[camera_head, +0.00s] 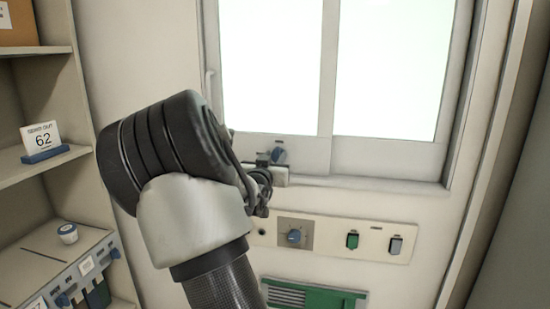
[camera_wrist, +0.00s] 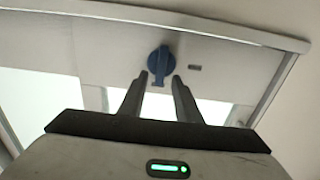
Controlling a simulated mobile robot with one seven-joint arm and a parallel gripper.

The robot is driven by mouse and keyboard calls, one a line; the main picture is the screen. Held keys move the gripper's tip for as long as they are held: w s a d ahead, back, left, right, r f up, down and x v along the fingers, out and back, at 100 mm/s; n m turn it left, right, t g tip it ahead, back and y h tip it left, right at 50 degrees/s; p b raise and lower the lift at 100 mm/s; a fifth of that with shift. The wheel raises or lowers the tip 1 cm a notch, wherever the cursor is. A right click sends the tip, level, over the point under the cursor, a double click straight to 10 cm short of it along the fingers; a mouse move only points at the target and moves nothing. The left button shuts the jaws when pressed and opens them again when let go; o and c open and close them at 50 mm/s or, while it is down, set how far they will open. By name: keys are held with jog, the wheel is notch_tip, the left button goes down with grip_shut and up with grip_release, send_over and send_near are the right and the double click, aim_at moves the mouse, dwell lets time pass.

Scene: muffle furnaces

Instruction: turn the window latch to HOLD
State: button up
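The window latch (camera_head: 279,153) is a small blue knob on the lower frame of the bright window. In the wrist view the blue latch (camera_wrist: 160,60) sits on the pale frame, its narrow grip lined up with the picture's vertical. My gripper (camera_wrist: 160,79) is open, with its two dark fingers on either side of the latch's near end. I cannot tell whether they touch it. In the head view my arm's wrist hides most of the gripper. A small dark mark (camera_wrist: 194,67) is beside the latch, too small to read.
Below the window is a panel (camera_head: 335,238) with a blue dial (camera_head: 294,237), a green switch (camera_head: 352,240) and a grey switch (camera_head: 395,245). A green vented unit (camera_head: 312,297) is lower. Shelves (camera_head: 40,169) stand at left, with a "62" sign (camera_head: 43,140).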

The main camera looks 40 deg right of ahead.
jog(key=shift+x, duration=0.9)
jog(key=shift+c, duration=0.3)
grip_shut()
